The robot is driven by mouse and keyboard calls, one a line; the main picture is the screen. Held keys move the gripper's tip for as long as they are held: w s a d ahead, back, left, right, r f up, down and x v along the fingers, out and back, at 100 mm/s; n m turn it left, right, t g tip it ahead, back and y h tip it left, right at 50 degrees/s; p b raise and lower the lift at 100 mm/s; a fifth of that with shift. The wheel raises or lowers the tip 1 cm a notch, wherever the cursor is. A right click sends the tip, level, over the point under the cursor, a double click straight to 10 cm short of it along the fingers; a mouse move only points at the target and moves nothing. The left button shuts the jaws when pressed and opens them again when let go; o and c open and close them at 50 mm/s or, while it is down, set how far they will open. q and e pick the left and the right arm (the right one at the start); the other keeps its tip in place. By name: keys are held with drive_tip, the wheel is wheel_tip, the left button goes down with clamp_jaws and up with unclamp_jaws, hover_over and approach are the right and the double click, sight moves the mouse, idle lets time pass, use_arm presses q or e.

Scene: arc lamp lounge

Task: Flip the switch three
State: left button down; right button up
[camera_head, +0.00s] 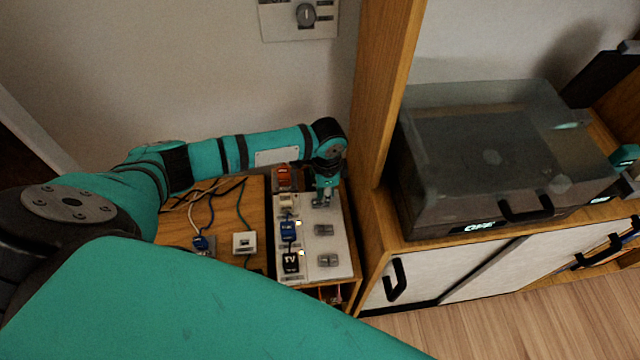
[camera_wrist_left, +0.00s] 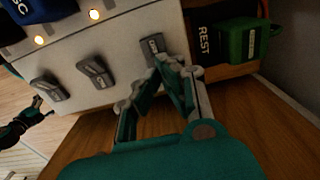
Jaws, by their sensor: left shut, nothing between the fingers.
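A white switch panel (camera_head: 342,263) stands on a wooden cabinet, with three grey rocker switches in a row. In the head view the near switch (camera_head: 328,260) and the middle switch (camera_head: 324,230) are clear. The far switch sits under my left gripper (camera_head: 323,198), which is shut and empty. In the left wrist view my closed fingertips (camera_wrist_left: 168,66) are at the far switch (camera_wrist_left: 152,47); I cannot tell whether they touch. The middle (camera_wrist_left: 95,71) and near (camera_wrist_left: 48,88) switches lie to its left. Small lamps glow beside these two. The switch labels are too small to read.
Blue (camera_head: 289,232), black (camera_head: 291,263) and orange (camera_head: 285,178) plugs line the panel's left side. Cables lie on the wooden top left of it. A wooden post (camera_head: 385,75) rises to the right. Dark teal-black parts (camera_wrist_left: 22,128) at the wrist view's left may be my right gripper.

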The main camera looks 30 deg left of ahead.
use_arm(q)
drive_tip(key=shift+f+b, duration=0.35)
drive_tip(key=shift+f, duration=0.45)
drive_tip(key=shift+r, duration=0.1)
wheel_tip(320, 180, up, 7)
drive_tip(key=p, duration=0.8)
idle(0.3)
drive_tip(key=shift+s, duration=0.1)
idle(0.4)
